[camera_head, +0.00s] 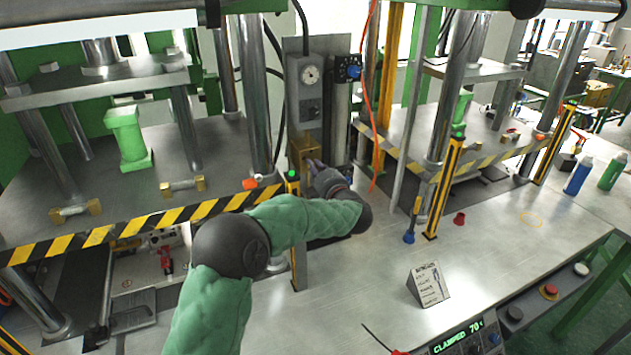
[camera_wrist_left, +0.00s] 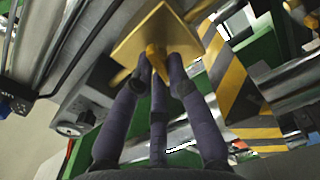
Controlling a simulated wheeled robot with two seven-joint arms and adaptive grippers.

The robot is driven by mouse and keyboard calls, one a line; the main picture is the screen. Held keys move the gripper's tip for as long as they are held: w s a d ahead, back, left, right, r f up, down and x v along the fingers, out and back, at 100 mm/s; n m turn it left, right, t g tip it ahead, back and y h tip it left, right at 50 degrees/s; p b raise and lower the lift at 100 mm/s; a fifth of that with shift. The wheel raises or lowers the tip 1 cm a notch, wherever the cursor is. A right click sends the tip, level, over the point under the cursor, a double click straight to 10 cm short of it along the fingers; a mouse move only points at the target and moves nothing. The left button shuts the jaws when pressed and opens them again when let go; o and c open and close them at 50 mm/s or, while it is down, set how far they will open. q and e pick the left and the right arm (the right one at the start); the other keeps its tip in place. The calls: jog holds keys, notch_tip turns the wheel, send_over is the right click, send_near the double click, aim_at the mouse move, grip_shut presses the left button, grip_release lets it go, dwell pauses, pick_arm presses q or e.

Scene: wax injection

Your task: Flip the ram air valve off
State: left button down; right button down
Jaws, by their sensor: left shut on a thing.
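The valve is a brass block (camera_head: 303,148) on the post below the grey gauge box, in the middle of the head view. In the left wrist view its square brass plate (camera_wrist_left: 153,36) fills the top middle, with a short yellow-brass lever (camera_wrist_left: 155,57) standing out from it. My right gripper is in neither view.
The gauge box (camera_head: 308,85) is above the valve. An orange hose (camera_head: 366,80) hangs to the right. A striped yellow-black barrier (camera_head: 130,228) and a green-capped post (camera_head: 292,190) stand close to my left arm. The front metal table (camera_head: 350,280) is mostly clear.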

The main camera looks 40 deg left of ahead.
pick_arm(q)
jog(key=shift+f+n+b, duration=0.15)
jog(key=shift+n+b, duration=1.45)
jog(key=shift+b, duration=0.35)
jog(key=c, duration=1.2)
grip_release()
jog(key=v, duration=1.2)
